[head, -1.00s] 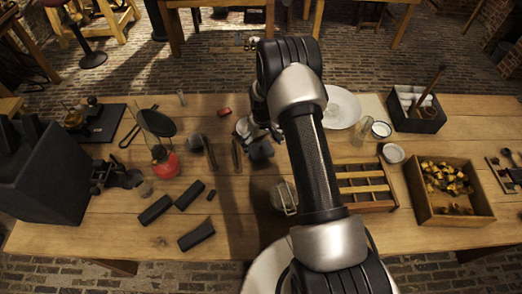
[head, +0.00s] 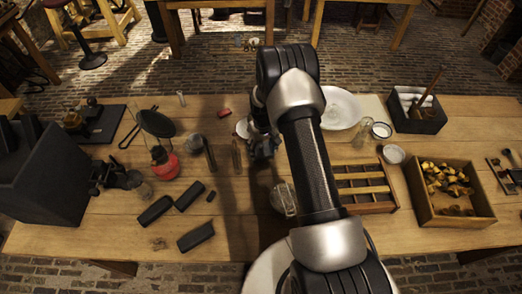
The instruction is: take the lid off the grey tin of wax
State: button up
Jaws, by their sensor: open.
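My gripper (head: 262,152) is open and points down over the middle of the table, left of my forearm. It is small and dark here, and the gap between its fingers is hard to make out. A pale round thing (head: 242,128) shows just left of the gripper, partly hidden behind it. A small grey round thing (head: 195,143) lies further left, beside a dark rod. I cannot tell for sure which, if either, is the grey tin of wax, and I cannot make out a lid. My arm hides part of the table.
A glass jar (head: 284,199) stands close left of my forearm. A wooden compartment tray (head: 396,198) and a box of brass pieces (head: 421,203) are to the right. A red round-bodied thing (head: 166,166) and black blocks (head: 196,237) lie left.

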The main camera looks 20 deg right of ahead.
grip_shut()
dwell(0.6)
